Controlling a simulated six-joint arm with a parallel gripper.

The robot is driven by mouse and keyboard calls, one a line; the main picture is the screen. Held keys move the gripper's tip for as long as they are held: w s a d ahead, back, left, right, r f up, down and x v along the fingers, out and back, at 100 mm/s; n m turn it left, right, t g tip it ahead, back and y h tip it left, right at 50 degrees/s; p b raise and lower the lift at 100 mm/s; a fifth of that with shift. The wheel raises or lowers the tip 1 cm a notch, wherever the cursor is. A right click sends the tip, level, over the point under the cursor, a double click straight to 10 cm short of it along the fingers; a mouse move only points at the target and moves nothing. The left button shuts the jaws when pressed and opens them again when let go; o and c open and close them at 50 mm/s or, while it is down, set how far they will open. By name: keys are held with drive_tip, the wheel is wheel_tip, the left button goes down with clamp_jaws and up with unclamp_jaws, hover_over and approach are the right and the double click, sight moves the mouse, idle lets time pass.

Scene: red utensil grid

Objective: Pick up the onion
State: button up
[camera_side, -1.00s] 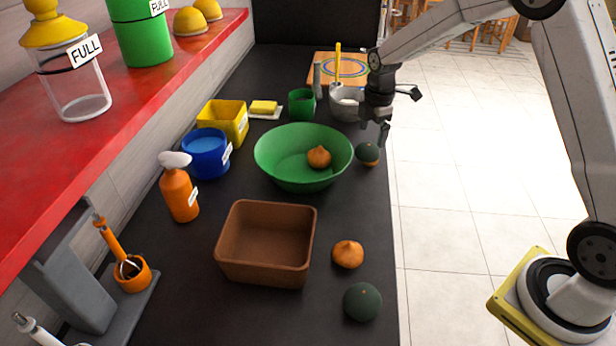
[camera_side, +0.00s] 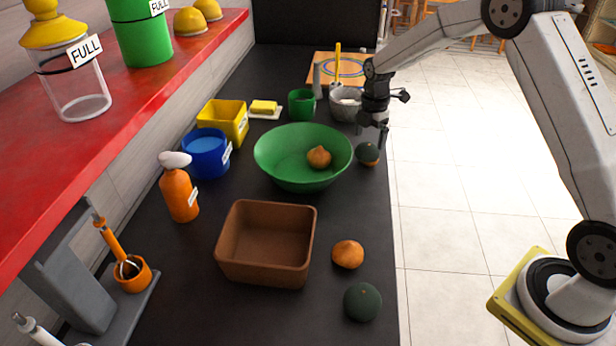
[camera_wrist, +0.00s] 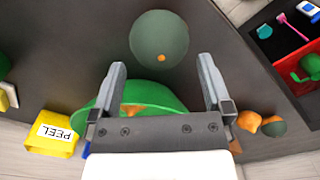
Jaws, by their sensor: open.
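One brown-orange onion (camera_side: 319,156) lies inside the green bowl (camera_side: 270,150). Another onion (camera_side: 348,254) sits on the dark counter right of the brown bin. An onion (camera_wrist: 248,121) also shows at right.
A brown bin (camera_side: 265,275) stands near the front, and a second dark green vegetable (camera_side: 362,302) lies right of it. A blue container (camera_side: 207,165), yellow bin (camera_side: 235,118), green cup (camera_side: 301,103) and grey mortar (camera_side: 343,106) stand around the bowl. The counter's right edge is close to my gripper.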

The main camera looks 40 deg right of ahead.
sight(369, 143)
drive_tip(key=shift+f, duration=2.6)
drive_tip(key=c, duration=1.1)
drive_tip(key=shift+r, duration=0.15)
